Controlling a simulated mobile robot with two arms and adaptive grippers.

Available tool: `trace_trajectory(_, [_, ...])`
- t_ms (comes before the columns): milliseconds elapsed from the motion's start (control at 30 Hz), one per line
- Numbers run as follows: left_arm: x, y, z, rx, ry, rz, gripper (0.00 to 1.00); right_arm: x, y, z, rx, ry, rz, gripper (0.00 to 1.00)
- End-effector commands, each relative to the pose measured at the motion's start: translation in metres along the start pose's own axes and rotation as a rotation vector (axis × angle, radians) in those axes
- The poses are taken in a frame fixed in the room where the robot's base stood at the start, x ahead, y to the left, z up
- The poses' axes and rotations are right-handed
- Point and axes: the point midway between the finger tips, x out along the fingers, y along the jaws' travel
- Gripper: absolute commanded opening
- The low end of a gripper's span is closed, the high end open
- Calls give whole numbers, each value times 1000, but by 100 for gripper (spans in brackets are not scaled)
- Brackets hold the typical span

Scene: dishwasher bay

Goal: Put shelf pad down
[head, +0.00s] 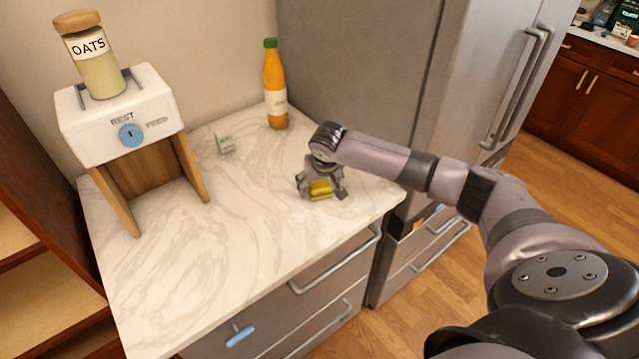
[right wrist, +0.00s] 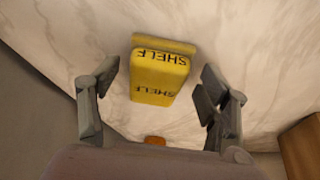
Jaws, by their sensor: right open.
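The shelf pad (head: 320,188) is a small yellow block on the marble counter near its right front edge. In the right wrist view the yellow pad (right wrist: 158,78) shows the word SHELF on two faces. My right gripper (head: 322,190) is over the pad with its fingers spread. In the right wrist view the fingers of my right gripper (right wrist: 160,92) stand on both sides of the pad, with a gap on each side. The pad seems to rest on the counter. My left gripper is not in view.
An oats dispenser (head: 115,115) with a blue knob stands at the back left of the counter (head: 235,240). A steel fridge (head: 370,70) borders the right. The counter's middle is clear.

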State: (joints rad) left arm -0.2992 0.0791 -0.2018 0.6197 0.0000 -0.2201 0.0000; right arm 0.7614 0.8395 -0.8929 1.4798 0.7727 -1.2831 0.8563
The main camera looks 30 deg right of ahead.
Motion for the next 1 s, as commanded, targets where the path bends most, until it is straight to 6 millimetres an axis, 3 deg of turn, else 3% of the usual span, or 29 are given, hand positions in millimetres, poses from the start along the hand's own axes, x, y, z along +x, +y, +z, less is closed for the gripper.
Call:
trace_trajectory(267, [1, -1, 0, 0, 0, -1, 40, -7, 0, -1, 0, 2, -1, 70])
trace_trajectory(700, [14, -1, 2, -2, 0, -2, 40, -91, 0, -1, -1, 4, -1, 70])
trace_trajectory(1000, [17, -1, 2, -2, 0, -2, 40, -121, 0, -1, 0, 1, -1, 70])
